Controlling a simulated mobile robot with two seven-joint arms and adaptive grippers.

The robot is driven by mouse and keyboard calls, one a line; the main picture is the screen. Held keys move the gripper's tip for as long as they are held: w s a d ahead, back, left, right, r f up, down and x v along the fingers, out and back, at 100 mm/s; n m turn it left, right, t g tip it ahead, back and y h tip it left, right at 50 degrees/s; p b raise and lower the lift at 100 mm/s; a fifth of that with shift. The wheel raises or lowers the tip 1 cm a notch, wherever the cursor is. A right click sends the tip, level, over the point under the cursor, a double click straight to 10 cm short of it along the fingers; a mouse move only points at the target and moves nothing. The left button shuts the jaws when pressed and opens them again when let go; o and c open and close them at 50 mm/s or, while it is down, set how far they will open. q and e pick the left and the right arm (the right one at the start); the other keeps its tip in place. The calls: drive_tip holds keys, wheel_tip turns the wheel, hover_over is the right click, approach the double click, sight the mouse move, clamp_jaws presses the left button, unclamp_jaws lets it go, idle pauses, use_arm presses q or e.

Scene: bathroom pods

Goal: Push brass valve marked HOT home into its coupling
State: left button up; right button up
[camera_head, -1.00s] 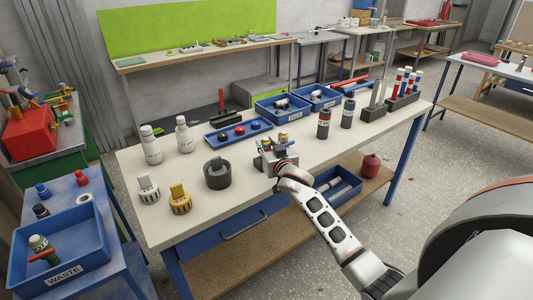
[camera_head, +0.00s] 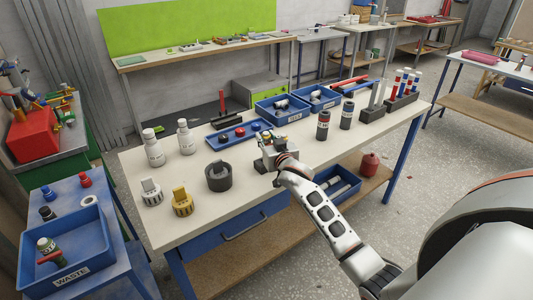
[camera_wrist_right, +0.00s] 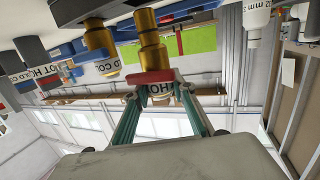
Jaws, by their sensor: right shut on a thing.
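The brass valve marked HOT (camera_wrist_right: 152,52) is in my right gripper (camera_wrist_right: 158,98). In the right wrist view its red part and white HOT lettering sit between the fingers, and its brass body extends away from them. A second brass piece with a white label (camera_wrist_right: 99,40) stands beside it, under a dark grey block (camera_wrist_right: 85,10). In the head view my right gripper (camera_head: 268,150) is over the middle of the white worktable (camera_head: 235,200), small and partly hidden by its own wrist. The coupling cannot be made out, nor how deep the valve sits. My left gripper is out of view.
A dark round cup (camera_head: 218,178), a yellow connector (camera_head: 182,202) and a white one (camera_head: 151,193) stand left of the gripper. A blue tray (camera_head: 228,141) lies behind it. Dark canisters (camera_head: 323,126) stand to the right. A blue WASTE bin (camera_head: 90,255) is at lower left.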

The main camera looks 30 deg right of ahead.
drive_tip(key=shift+r, duration=1.65)
